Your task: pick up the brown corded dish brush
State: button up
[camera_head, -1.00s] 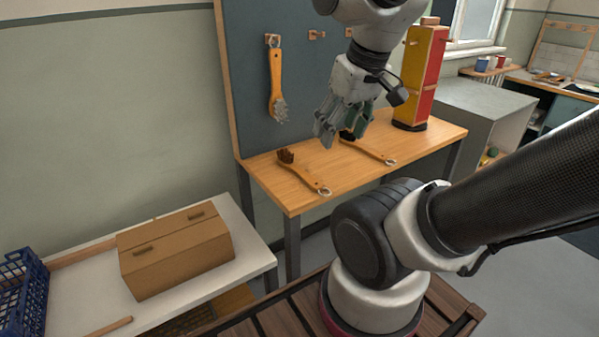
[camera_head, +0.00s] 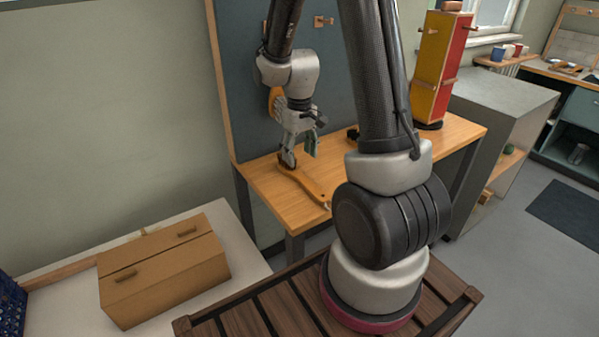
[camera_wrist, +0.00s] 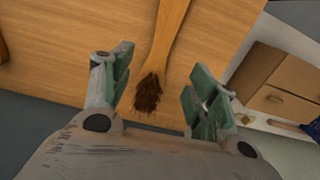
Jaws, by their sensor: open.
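The brown corded dish brush (camera_head: 311,188) lies on the wooden table (camera_head: 262,183). In the head view its handle shows, running toward the front edge, while my gripper (camera_head: 300,157) covers much of its head end. In the wrist view the brown bristle head (camera_wrist: 148,94) lies between my two green-padded fingers, nearer the left one, and its handle runs up out of the picture. My gripper (camera_wrist: 161,92) is open and empty, above the brush head. The wrist view does not show how high it is.
A blue-grey board (camera_head: 240,95) with pegs stands behind the table, and a brush on it is partly hidden by my arm. A red and yellow block (camera_head: 440,70) stands at the table's right end. A cardboard box (camera_head: 165,275) sits on the low white table at left.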

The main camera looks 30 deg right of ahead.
aim_at(300, 176)
notch_tip(300, 176, down, 8)
jog(key=shift+d+r, duration=0.1)
jog(key=shift+r, duration=0.15)
jog(key=c, duration=1.1)
